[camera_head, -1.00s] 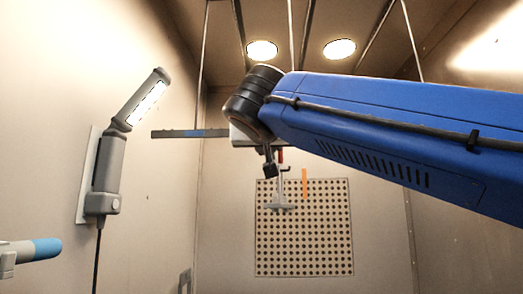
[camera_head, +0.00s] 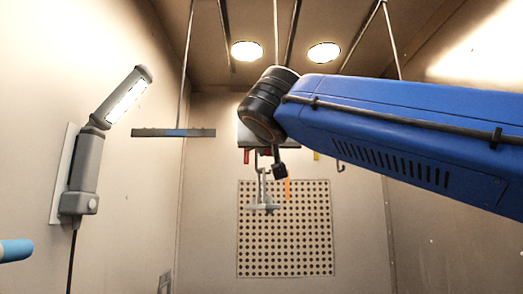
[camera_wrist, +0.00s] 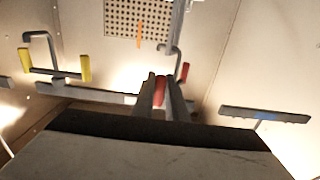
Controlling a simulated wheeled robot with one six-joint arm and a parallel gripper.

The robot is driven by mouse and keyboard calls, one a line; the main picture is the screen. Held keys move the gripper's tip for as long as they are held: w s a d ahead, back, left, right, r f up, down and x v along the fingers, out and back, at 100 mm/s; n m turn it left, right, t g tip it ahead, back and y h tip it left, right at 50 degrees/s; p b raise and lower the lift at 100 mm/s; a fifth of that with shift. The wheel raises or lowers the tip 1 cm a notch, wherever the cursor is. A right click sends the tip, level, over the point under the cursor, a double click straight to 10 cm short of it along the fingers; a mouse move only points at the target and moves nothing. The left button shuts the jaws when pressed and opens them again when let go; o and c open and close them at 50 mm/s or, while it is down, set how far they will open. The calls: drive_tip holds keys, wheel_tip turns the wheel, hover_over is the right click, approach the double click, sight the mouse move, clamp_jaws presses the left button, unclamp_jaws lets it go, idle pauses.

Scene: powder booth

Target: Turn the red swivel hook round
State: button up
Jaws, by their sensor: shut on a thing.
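The red swivel hook hangs from a grey bar (camera_wrist: 105,95). In the wrist view one red end piece (camera_wrist: 159,92) is between my gripper's fingers (camera_wrist: 160,84), which are shut on it. Its other red end piece (camera_wrist: 185,72) is free, beside the grey bent hook wire (camera_wrist: 178,58). In the head view a red piece (camera_head: 246,156) shows left of my gripper (camera_head: 280,172); the gripped piece is hidden there. A grey bracket-like part (camera_head: 263,193) hangs below the hook, with a narrow orange strip (camera_head: 287,189) near it.
A yellow-ended hook (camera_wrist: 86,66) hangs on the same bar. A separate dark bar with a blue mark (camera_head: 173,132) hangs to the left. A work lamp (camera_head: 88,165) is on the left wall. A perforated panel (camera_head: 308,240) is on the back wall.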

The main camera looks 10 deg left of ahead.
drive_tip(key=w, duration=0.2)
drive_tip(key=w+d, duration=0.1)
drive_tip(key=w, duration=0.2)
drive_tip(key=shift+w+d, duration=0.35)
drive_tip(key=shift+d, duration=0.05)
idle(0.5)
drive_tip(key=o, duration=0.7)
drive_tip(key=shift+s, duration=0.1)
drive_tip(key=v, duration=0.9)
